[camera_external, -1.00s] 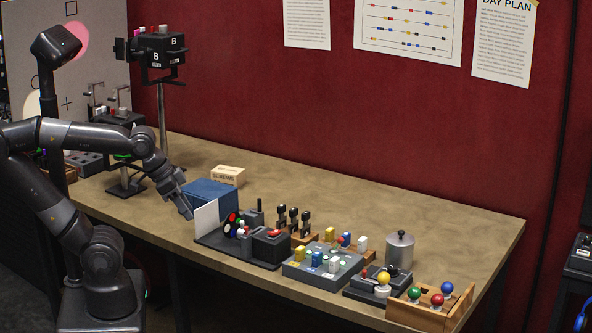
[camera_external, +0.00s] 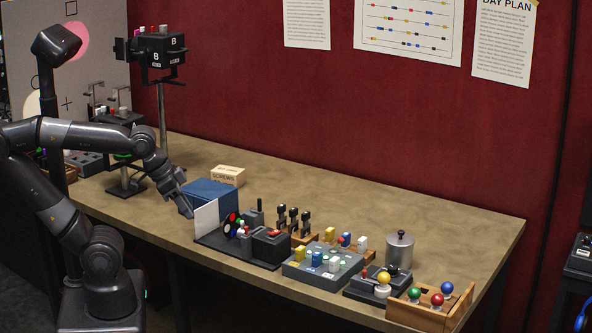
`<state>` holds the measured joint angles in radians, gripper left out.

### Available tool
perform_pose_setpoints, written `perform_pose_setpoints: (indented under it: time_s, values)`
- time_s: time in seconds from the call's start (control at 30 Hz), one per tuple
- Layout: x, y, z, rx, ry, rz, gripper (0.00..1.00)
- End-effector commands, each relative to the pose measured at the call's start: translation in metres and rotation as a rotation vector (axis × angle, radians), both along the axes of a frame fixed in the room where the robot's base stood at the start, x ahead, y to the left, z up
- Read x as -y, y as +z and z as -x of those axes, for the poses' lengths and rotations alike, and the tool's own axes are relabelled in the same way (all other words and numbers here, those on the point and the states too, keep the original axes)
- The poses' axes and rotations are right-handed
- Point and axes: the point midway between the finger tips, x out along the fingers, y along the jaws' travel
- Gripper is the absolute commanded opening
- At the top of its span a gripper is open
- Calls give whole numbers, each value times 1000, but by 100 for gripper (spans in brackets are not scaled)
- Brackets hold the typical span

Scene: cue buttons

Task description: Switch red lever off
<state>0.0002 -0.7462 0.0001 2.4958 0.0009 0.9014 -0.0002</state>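A red-topped piece (camera_external: 273,233) sits on a black control box on the table, right of the white upright panel (camera_external: 206,221). Small red pieces also show on top of the box marked B (camera_external: 166,50) on its stand at the back left. I cannot tell which of these is the red lever, nor its position. My gripper (camera_external: 187,211) hangs low at the table's left front, beside the blue box (camera_external: 209,194) and just left of the white panel. Its fingers are dark and small, so I cannot tell whether they are open.
Black-topped levers (camera_external: 294,217), a grey button panel (camera_external: 321,262), a metal canister (camera_external: 399,249) and a wooden tray (camera_external: 420,315) with coloured balls stand in a row to the right. A screws box (camera_external: 227,176) is behind the blue box.

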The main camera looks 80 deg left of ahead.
Motion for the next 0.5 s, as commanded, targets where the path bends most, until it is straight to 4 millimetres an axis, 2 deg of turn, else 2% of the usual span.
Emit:
perform_pose_setpoints:
  time_s: [0.03,0.17,0.3,0.5]
  values:
    - [0,2,-3,-2,-1,0,23]
    - [-1,11,-16,-21,-2,-7,13]
    - [-2,27,-43,-52,-5,-18,1]
    - [-5,47,-88,-101,-8,-38,0]
